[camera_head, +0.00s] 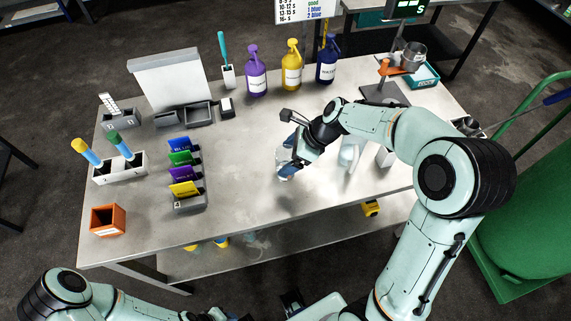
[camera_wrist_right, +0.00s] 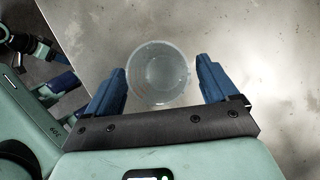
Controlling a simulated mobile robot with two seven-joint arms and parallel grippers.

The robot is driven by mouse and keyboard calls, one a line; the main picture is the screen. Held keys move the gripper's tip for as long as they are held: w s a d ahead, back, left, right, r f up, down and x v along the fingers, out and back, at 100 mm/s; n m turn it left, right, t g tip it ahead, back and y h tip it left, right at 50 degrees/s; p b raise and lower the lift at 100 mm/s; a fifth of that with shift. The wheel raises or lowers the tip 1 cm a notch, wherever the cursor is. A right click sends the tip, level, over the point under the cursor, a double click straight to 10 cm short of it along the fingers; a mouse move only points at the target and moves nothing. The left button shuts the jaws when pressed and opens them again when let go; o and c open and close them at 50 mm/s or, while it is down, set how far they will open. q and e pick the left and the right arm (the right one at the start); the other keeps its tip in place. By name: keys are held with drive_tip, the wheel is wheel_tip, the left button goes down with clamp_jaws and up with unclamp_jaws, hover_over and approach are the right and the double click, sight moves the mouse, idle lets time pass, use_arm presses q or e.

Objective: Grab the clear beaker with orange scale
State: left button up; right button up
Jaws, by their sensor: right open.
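The clear beaker (camera_wrist_right: 160,75) stands on the metal table, seen from above in the right wrist view. Faint orange marks show on its wall. My right gripper (camera_wrist_right: 161,68) is open, with one blue finger on each side of the beaker and a gap visible at both sides. In the head view, the right gripper (camera_head: 292,157) is low over the table's middle, and the beaker (camera_head: 285,172) shows partly at its fingers. My left arm enters at the bottom left of the head view. Its gripper is not clear; blue finger-like shapes show at the wrist view's left edge.
Purple (camera_head: 256,76), yellow (camera_head: 292,70) and blue (camera_head: 326,65) bottles stand at the back. A colored card rack (camera_head: 187,203), a marker holder (camera_head: 120,169) and an orange box (camera_head: 107,220) are at the left. The front middle of the table (camera_head: 260,215) is clear.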

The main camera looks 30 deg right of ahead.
drive_tip(key=shift+x, duration=0.85)
drive_tip(key=c, duration=1.1)
drive_tip(key=shift+r, duration=0.15)
